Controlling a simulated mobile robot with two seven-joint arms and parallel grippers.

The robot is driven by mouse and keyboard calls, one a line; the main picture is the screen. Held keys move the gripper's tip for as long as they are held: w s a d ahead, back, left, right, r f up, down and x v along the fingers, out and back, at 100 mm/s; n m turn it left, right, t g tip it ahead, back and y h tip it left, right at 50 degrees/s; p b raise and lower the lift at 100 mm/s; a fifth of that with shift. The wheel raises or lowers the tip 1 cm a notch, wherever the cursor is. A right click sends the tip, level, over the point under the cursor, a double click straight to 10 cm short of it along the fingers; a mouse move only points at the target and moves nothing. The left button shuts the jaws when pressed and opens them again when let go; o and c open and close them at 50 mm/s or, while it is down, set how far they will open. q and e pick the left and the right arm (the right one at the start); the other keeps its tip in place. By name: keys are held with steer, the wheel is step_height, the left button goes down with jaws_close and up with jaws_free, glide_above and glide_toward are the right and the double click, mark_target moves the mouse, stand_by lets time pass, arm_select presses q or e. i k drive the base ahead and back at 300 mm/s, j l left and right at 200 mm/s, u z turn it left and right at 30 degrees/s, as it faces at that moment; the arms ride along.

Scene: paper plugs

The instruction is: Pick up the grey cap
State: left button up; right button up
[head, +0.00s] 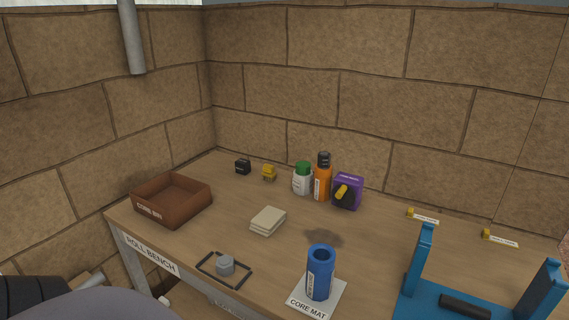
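The grey cap (226,264) is a small, short cylinder standing on the wooden bench near its front edge. It sits inside a thin dark square outline (208,270) on the bench top. Nothing touches it from above and it is in plain sight. Neither of my grippers shows in the head view, so I cannot see whether they are open or shut.
A brown bin (148,208) stands left. A blue tube (320,275) stands upright on a white mat (302,305), right of the cap. A blue stand (420,270) is at right, a pale stack (268,221) behind the cap. Bottles (322,180) stand at the back.

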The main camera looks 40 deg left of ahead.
mark_target(225, 265)
steer(key=u, duration=1.75)
